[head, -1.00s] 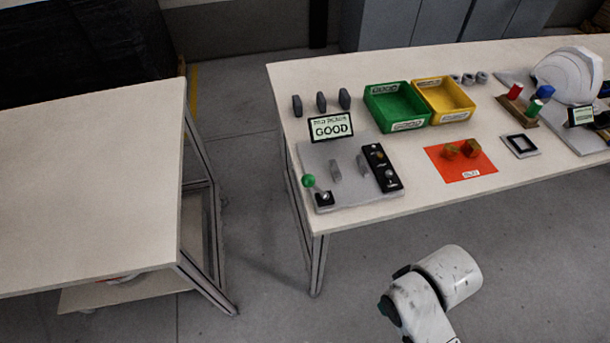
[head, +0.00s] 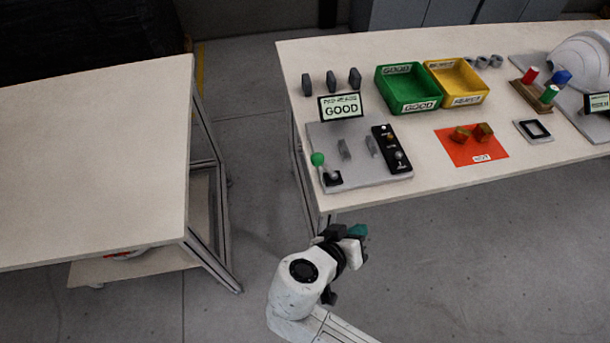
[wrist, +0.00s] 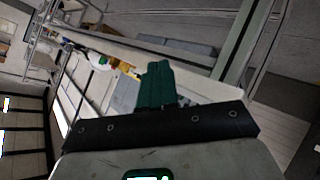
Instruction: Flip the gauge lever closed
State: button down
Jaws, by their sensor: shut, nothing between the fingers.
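The gauge lever has a green ball knob (head: 317,159) on a short stem. A small screen (head: 340,106) behind the plate reads GOOD. My gripper (head: 357,231), with teal fingertips, is in front of the table's front edge, apart from the lever. In the wrist view the teal fingers (wrist: 157,85) are together and empty.
A green bin (head: 408,107) and a yellow bin (head: 457,101) stand behind the plate. A red mat (head: 472,158) holds brown pieces. Several dark blocks stand at the back left. A bare table (head: 95,165) stands left across a floor gap.

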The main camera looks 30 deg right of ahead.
jog(key=w+a+r+m+t+h, duration=0.1)
jog(key=a+r+t, duration=0.3)
jog(key=a, duration=0.4)
jog(key=w+a+r+m+t+h, duration=0.1)
jog(key=a+r+t, duration=0.3)
jog(key=a, duration=0.4)
jog(key=shift+w+h, duration=0.6)
jog(key=shift+h, duration=0.3)
jog(key=shift+r, duration=0.1)
jog(key=p, duration=0.4)
send_near(315, 164)
jog(key=x, duration=0.5)
jog(key=shift+d, duration=0.15)
jog(key=shift+x, duration=0.85)
jog(key=shift+m, duration=0.3)
